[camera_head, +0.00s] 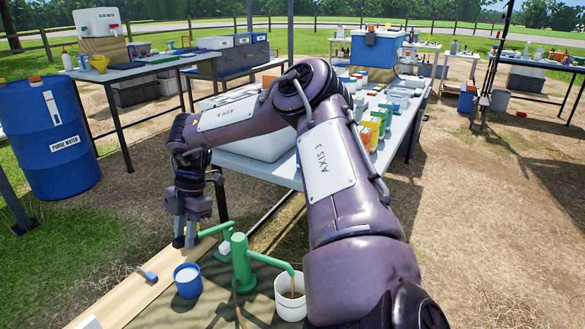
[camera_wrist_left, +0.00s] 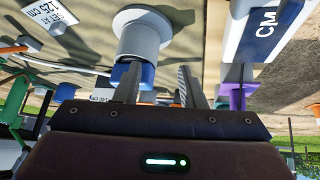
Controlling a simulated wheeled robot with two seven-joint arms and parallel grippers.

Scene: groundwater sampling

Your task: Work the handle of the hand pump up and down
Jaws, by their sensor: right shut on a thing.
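The green hand pump (camera_head: 243,264) stands on a dark mat at the lower middle of the head view. Its spout points right, over a white bucket (camera_head: 281,306) with brownish contents. The green handle (camera_head: 215,229) reaches left from the pump top, sloping slightly down to the left. My right gripper (camera_head: 185,238) points down and is shut on the handle's outer end, which its fingers partly hide. My left gripper is outside the head view. In the left wrist view my left gripper (camera_wrist_left: 160,85) has its two fingers apart; a blue-and-white thing shows beyond them.
A blue cup (camera_head: 187,283) with a white inside stands left of the pump, near a wooden plank (camera_head: 137,297). A blue drum (camera_head: 50,138) stands at the far left. A table (camera_head: 268,170) with bottles and boxes stands behind the pump. Bare ground is free at the right.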

